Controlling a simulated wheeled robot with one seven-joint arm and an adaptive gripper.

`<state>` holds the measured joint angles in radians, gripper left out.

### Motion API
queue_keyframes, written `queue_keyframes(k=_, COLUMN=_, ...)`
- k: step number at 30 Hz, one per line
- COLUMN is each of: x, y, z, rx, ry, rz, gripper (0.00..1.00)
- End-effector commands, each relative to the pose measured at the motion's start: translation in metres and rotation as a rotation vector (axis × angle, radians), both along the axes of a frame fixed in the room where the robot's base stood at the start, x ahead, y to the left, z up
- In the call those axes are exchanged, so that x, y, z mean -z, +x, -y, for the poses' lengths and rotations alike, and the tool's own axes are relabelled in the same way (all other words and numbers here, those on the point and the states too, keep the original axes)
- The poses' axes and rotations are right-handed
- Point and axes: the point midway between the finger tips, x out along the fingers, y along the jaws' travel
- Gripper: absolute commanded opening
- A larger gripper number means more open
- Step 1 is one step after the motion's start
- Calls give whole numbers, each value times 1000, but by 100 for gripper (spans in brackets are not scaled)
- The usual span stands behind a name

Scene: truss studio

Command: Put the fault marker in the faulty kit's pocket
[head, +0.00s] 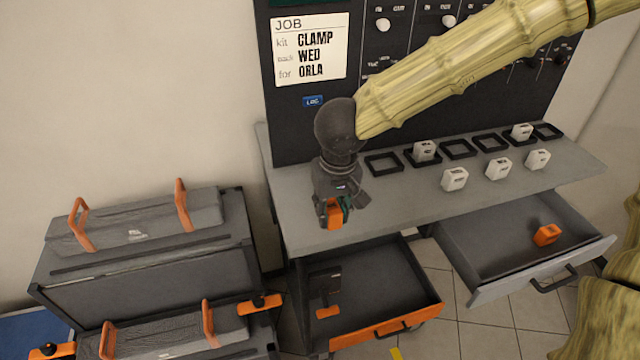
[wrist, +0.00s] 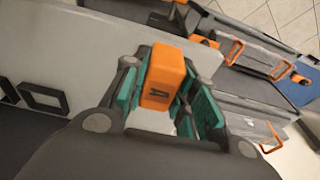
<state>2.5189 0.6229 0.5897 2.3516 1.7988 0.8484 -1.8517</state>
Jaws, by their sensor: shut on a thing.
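My gripper (head: 338,208) is shut on an orange block (head: 334,214), likely the fault marker, and holds it above the front left of the grey worktop (head: 300,225). In the wrist view my gripper (wrist: 172,95) has its green-lined fingers on either side of the orange block (wrist: 165,75), which bears a small dark mark. Grey kit cases with orange handles, an upper one (head: 135,232) and a lower one (head: 170,335), lie on the rack at the left. A similar orange block (head: 547,234) lies in the open right drawer. I cannot tell which kit is faulty.
The worktop holds black square frames (head: 384,164) and several white blocks (head: 455,179). The left drawer (head: 385,328) is open, with a dark, orange-footed item (head: 326,290) inside. The right drawer (head: 545,268) is open too. A job card (head: 310,50) reads CLAMP, WED, ORLA.

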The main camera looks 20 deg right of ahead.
Motion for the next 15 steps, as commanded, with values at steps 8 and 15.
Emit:
queue_keyframes(k=8, x=3, y=58, z=3, rx=3, ry=-3, rz=0, gripper=5)
queue_keyframes(k=15, x=8, y=101, z=3, rx=0, ry=-2, rz=0, gripper=5)
